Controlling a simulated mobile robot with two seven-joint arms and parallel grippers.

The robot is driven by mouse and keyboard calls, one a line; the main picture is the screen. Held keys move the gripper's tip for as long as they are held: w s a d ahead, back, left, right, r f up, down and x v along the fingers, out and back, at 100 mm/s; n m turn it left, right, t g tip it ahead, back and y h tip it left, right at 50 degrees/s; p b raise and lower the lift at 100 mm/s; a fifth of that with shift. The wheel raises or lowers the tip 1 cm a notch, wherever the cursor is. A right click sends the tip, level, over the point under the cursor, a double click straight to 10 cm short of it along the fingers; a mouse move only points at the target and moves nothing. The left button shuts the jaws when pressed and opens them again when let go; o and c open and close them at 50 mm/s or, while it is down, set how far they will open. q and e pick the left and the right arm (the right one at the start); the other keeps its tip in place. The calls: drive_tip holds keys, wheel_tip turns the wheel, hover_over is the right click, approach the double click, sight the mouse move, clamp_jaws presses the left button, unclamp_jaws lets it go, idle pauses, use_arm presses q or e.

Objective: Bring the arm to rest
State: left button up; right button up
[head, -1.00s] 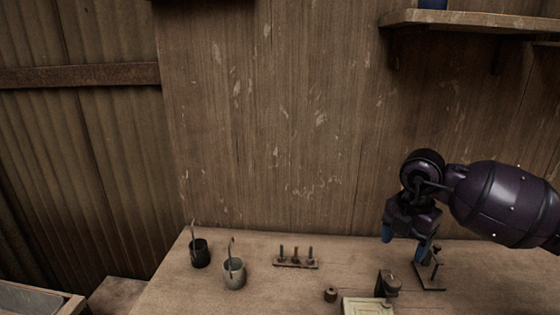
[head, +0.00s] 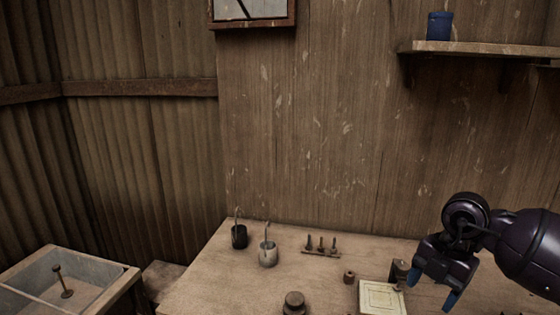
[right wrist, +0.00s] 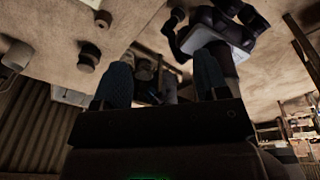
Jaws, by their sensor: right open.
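My right arm comes in from the right in the head view. Its gripper (head: 433,290) is open and empty, with blue fingertips pointing down. It appears over the right part of the workbench (head: 215,275), just right of a cream square tile (head: 382,297) and a small dark press post (head: 399,271). In the right wrist view the two fingers of the right gripper (right wrist: 163,82) stand well apart with nothing held between them. My left gripper is not in view.
A dark cup (head: 239,238) and a pale cup (head: 268,256), each with a tool, stand on the bench left of a small peg rack (head: 321,252). A round dark weight (head: 294,302) is in front. A shelf (head: 480,49) holds a blue cup (head: 440,26). A trough (head: 92,278) stands left.

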drive_tip(key=s+a+f+m+t+y, duration=0.1)
drive_tip(key=s+a+f+t+y, duration=0.15)
drive_tip(key=a+y, duration=0.55)
drive_tip(key=s+a+f+t+y, duration=0.1)
drive_tip(key=s+a+t+y, duration=0.15)
drive_tip(key=a+y, duration=0.55)
drive_tip(key=d+f+m+t+h, duration=0.95)
drive_tip(key=m+t, duration=0.35)
drive_tip(key=m, duration=0.3)
drive_tip(key=s+d+f+m+g+h, duration=0.2)
drive_tip(key=s+f+m+g+h, duration=0.1)
drive_tip(key=s+f, duration=0.3)
drive_tip(key=s+d+f+m+g+h, duration=0.3)
drive_tip(key=s+f+m+h, duration=0.1)
drive_tip(key=s+f, duration=0.3)
drive_tip(key=shift+f+h, duration=0.75)
drive_tip(key=shift+s, duration=0.1)
